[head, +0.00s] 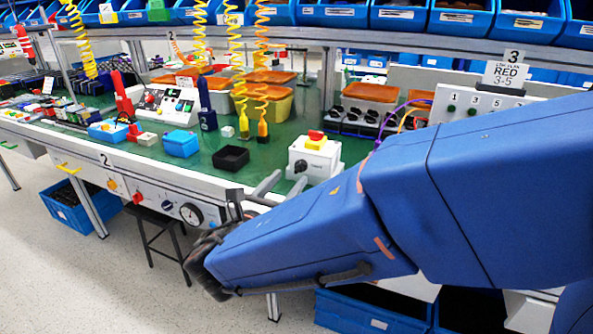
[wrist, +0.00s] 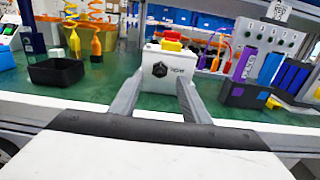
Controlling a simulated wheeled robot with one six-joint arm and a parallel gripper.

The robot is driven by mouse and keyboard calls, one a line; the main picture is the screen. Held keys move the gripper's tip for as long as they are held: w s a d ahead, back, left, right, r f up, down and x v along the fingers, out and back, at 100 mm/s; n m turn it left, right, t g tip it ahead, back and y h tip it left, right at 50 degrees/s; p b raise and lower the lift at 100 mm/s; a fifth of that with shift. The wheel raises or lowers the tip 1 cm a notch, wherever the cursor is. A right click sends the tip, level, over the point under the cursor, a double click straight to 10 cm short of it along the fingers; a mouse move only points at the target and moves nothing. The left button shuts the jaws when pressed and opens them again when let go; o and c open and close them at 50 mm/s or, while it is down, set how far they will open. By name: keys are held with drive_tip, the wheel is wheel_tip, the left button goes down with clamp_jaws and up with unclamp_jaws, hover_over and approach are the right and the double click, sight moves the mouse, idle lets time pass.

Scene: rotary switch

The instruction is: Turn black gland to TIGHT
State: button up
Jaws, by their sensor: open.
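A white box (head: 322,162) stands on the green bench top near its front edge, with a yellow and red button (head: 316,138) on top. The black gland (head: 300,166) sits on its front face; in the wrist view the gland (wrist: 159,70) is a dark six-sided knob with a light mark on it. Small dark lettering (wrist: 178,69) is to its right, too small to read surely. My gripper (head: 282,183) is in front of the box. In the wrist view its two grey fingers (wrist: 159,84) are apart, one on either side below the gland, with nothing between them.
A black open bin (head: 231,158) and a blue bin (head: 181,144) stand left of the box. Dark blue and purple items (wrist: 262,80) stand to the right in the wrist view. The bench's front edge lies below the box.

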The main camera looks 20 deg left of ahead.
sight(299, 167)
drive_tip(key=shift+w+d, duration=0.2)
drive_tip(key=shift+w, duration=2.75)
drive_tip(key=c, duration=1.1)
